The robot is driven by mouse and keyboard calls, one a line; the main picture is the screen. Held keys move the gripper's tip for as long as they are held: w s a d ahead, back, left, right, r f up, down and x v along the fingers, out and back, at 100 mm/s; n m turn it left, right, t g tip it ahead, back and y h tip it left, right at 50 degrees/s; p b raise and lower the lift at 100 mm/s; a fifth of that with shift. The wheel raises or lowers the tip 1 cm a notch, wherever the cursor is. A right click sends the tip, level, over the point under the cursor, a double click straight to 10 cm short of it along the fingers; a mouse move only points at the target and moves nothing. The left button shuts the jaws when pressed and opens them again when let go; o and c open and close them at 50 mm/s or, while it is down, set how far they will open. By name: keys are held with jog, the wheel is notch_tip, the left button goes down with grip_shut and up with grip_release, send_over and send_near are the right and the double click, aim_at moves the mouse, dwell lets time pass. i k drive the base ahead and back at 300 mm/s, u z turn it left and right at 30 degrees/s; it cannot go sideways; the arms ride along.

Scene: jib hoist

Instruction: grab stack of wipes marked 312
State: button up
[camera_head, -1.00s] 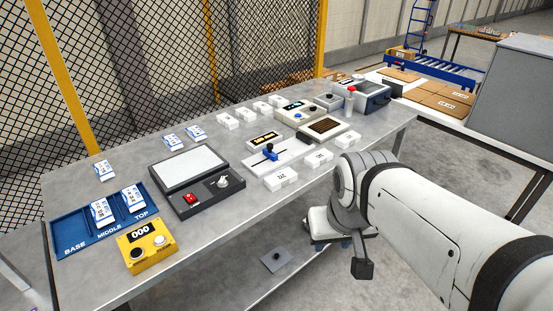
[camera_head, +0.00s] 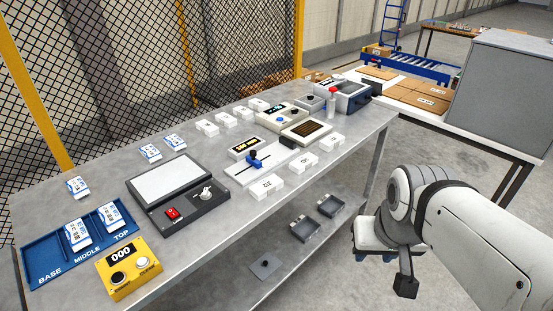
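Several small white stacks with dark markings stand on the grey metal table. The nearest white stack (camera_head: 266,186) is at the front edge, with a second (camera_head: 304,162) and a third (camera_head: 330,142) to its right. Another row of white stacks (camera_head: 225,118) stands farther back. The markings are too small for me to tell which one says 312. Blue-and-white packs (camera_head: 150,152) lie at the left, two of them in a blue tray (camera_head: 42,261). My gripper (camera_head: 385,262) hangs beyond the table's front edge, at the right, apart from all stacks. Its fingers are not clear.
A black device with a pale plate (camera_head: 166,173), a yellow counter box (camera_head: 129,267) and a slider unit (camera_head: 254,162) sit on the table. Small grey trays (camera_head: 304,229) lie on the lower shelf (camera_head: 230,290). A mesh fence (camera_head: 150,60) stands behind.

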aim_at(264, 188)
jog(key=u, duration=0.05)
jog(key=i, duration=1)
jog(key=z, duration=0.05)
